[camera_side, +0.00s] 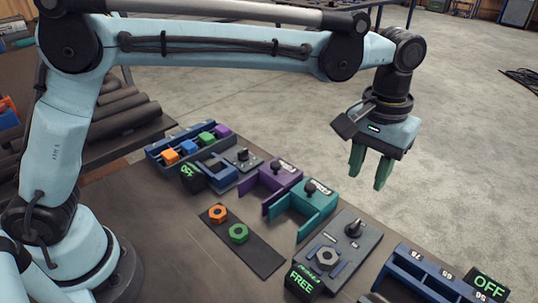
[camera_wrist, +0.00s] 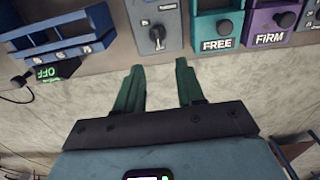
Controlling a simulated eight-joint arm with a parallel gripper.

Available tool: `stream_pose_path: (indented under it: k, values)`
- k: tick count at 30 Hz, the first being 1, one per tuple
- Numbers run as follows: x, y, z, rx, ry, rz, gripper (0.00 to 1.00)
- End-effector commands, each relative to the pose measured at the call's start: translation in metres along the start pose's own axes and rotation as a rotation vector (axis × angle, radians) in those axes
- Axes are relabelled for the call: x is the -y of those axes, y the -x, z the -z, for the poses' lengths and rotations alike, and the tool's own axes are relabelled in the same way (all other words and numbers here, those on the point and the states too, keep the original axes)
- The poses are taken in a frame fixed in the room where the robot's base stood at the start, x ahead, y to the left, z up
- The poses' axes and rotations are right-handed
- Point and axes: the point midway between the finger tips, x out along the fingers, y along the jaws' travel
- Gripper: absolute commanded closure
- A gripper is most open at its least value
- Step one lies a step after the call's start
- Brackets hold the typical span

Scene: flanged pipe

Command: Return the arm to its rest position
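My gripper (camera_side: 368,176) hangs from the end of my raised arm, fingers pointing down. It is high above the bench, near its far right edge, with the grey floor behind it. Its two green fingers are apart, and it also shows in the wrist view (camera_wrist: 160,70) with only floor between the fingertips. It holds nothing and touches nothing.
On the bench (camera_side: 150,225) are an orange nut (camera_side: 217,213) and green nut (camera_side: 239,233) on a dark strip, a purple fixture (camera_side: 275,180), a teal fixture (camera_side: 309,205), a grey knob panel (camera_side: 338,250) and a blue rack (camera_side: 410,275). Space around the gripper is clear.

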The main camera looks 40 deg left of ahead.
Motion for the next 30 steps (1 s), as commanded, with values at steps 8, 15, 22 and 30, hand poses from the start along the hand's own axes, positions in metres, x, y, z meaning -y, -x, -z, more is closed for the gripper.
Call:
stream_pose_path:
  k: [8, 15, 22, 30]
  values:
    - [0.070, 0.026, -0.008, -0.118, 0.004, -0.055, 0.62]
    - [0.139, 0.035, -0.034, -0.262, 0.000, -0.082, 0.62]
    - [0.196, 0.025, -0.069, -0.407, -0.004, -0.073, 0.62]
    - [0.243, -0.002, -0.109, -0.556, -0.011, -0.026, 0.62]
